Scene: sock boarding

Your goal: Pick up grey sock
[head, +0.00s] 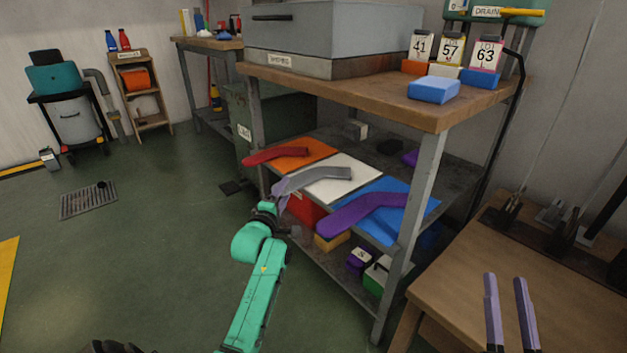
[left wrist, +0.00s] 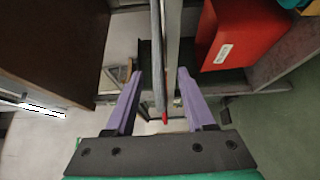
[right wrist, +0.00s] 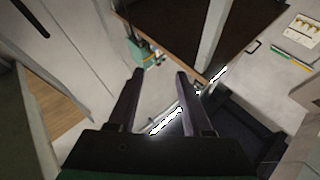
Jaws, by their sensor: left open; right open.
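The grey sock (head: 328,174) lies on the white mat on the middle shelf, its near end sticking out over the shelf's front edge. My left gripper (head: 286,188) is at that near end, its lilac fingers overlapping it in the head view. In the left wrist view the grey sock (left wrist: 157,45) shows as a thin edge-on strip between the two open fingers, apart from both. My right gripper (head: 508,312) is open and empty over the wooden table at the lower right. The right wrist view shows nothing between its fingers.
A red sock (head: 276,155) lies on the orange mat to the left, and a purple sock (head: 362,212) on the blue mat (head: 424,205) to the right. A red bin (left wrist: 240,35) is below the shelf. The shelf's front post (head: 412,225) stands at the right.

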